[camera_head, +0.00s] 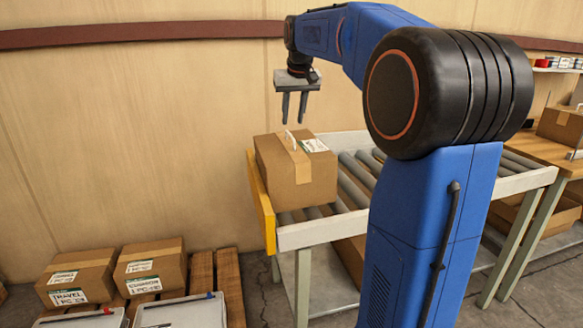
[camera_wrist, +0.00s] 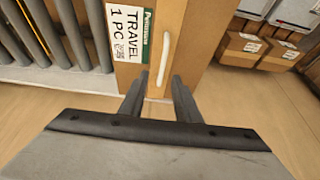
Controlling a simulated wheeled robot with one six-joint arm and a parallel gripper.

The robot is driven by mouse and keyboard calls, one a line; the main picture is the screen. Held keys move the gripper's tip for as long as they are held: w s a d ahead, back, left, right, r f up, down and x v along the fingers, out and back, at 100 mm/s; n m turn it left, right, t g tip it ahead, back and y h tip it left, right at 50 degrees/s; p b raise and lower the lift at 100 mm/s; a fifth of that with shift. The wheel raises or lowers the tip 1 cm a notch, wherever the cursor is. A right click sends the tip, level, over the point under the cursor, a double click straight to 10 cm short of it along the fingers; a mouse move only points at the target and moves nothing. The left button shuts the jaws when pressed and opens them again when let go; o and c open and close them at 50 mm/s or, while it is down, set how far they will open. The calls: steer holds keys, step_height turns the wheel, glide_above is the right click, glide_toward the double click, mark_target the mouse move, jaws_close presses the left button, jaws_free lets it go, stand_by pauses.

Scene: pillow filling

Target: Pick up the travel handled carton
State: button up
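The travel handled carton (camera_head: 297,172) is a brown box with tan tape, a white label and a white handle on top. It sits at the left end of the roller conveyor. In the wrist view the carton (camera_wrist: 185,14) shows its label reading "TRAVEL 1 PC" and its pale handle (camera_wrist: 164,58). My gripper (camera_head: 294,122) hangs above the carton, fingers pointing down, apart from it. In the wrist view my gripper (camera_wrist: 160,88) has its two fingers apart with nothing between them, and the handle appears just beyond the fingertips.
The roller conveyor (camera_head: 314,233) has a yellow end stop (camera_head: 261,205) beside the carton. Two labelled cartons (camera_head: 76,277) (camera_head: 151,266) and grey cases (camera_head: 181,312) lie on a wooden pallet (camera_head: 230,285) at lower left. A wooden bench with boxes (camera_head: 562,126) stands at right.

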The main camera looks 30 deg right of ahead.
steer(key=shift+a+x, duration=0.15)
steer(key=shift+x, duration=1.15)
steer(key=shift+a+x, duration=0.1)
steer(key=shift+x, duration=1.2)
steer(key=shift+c, duration=0.6)
steer(key=shift+s, duration=0.1)
jaws_close()
